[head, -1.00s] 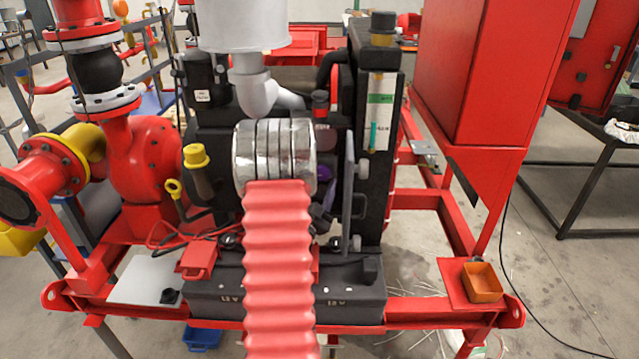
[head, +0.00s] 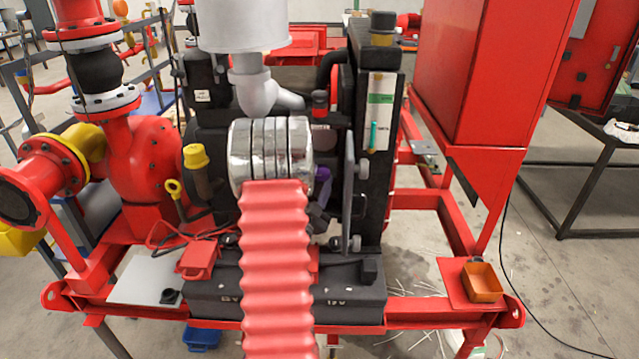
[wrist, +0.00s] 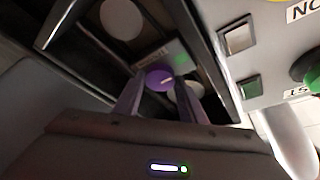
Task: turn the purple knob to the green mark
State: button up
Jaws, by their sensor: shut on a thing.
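The purple knob (wrist: 152,79) is between the fingertips of my gripper (wrist: 158,96) in the wrist view, and the fingers are closed on it. A small pale line shows on the knob's face, pointing roughly right. A dim green patch (wrist: 181,58), which looks like the green mark, lies just up and right of the knob.
Dark frame bars surround the knob's recess. A light panel (wrist: 265,60) with a green button (wrist: 312,70) and square switches stands at right in the wrist view.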

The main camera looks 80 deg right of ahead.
jog(key=shift+s+f, duration=0.15)
jog(key=o, duration=1.1)
jog(key=shift+c, duration=0.2)
jog(key=shift+a, duration=0.1)
jog(key=v, duration=1.3)
jog(key=shift+a, duration=0.3)
